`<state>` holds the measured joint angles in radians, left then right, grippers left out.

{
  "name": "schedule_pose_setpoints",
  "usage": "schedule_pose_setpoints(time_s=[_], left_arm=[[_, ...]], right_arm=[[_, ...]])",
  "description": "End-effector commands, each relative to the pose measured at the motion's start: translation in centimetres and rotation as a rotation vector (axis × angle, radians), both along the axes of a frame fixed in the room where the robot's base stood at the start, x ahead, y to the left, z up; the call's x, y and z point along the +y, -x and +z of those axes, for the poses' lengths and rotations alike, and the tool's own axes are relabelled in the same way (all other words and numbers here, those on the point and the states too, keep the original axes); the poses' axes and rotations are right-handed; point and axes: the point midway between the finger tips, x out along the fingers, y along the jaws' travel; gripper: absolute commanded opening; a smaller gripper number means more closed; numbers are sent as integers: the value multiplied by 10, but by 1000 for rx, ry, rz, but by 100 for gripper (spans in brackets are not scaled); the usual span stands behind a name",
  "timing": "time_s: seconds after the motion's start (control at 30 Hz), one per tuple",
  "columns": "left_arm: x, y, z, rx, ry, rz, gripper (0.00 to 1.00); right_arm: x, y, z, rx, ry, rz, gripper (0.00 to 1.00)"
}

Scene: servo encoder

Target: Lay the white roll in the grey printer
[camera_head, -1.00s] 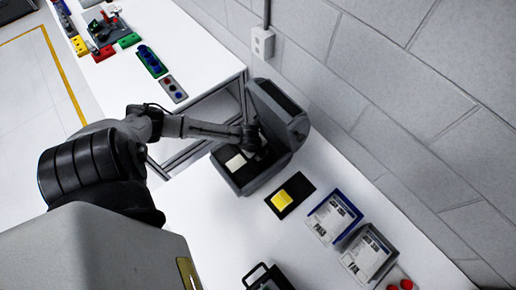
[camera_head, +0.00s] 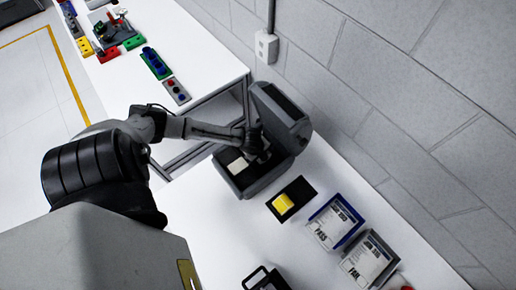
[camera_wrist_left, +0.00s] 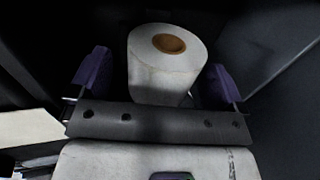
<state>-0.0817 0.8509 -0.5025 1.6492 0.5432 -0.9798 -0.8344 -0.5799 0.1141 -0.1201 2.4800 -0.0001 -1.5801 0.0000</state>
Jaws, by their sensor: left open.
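The grey printer (camera_head: 247,184) stands on the white table by the wall with its lid (camera_head: 283,112) raised. My left arm reaches into it, and my left gripper (camera_head: 259,152) is down inside the printer, mostly hidden in the head view. In the left wrist view the white roll (camera_wrist_left: 160,78) with a brown core stands between the two purple fingertips of my left gripper (camera_wrist_left: 155,82). The jaws are open; a gap shows on the left, and contact on the right cannot be told. My right gripper is not in view.
A yellow block on a black pad (camera_head: 299,186) lies right of the printer. A blue-edged PASS tray (camera_head: 316,238) and a grey FAIL tray (camera_head: 345,270) are beyond it. A black-handled item (camera_head: 262,280) is at the bottom. The wall is close behind the printer.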

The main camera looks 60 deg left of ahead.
Motion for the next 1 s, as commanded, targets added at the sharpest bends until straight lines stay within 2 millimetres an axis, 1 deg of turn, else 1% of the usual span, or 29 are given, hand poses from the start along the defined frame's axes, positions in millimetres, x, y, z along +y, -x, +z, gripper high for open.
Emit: schedule_pose_setpoints(time_s=[0.17,0.4,0.6,0.8,1.0], left_arm=[[-1,7,24,1,-1,-5,97],[-4,19,71,0,-2,-4,97],[-6,27,104,-1,-2,-4,97],[-7,32,123,-1,-2,-3,97],[-8,33,130,0,0,0,97]], right_arm=[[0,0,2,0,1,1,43],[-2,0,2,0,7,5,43],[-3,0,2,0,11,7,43],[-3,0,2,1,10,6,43],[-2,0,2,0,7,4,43]])
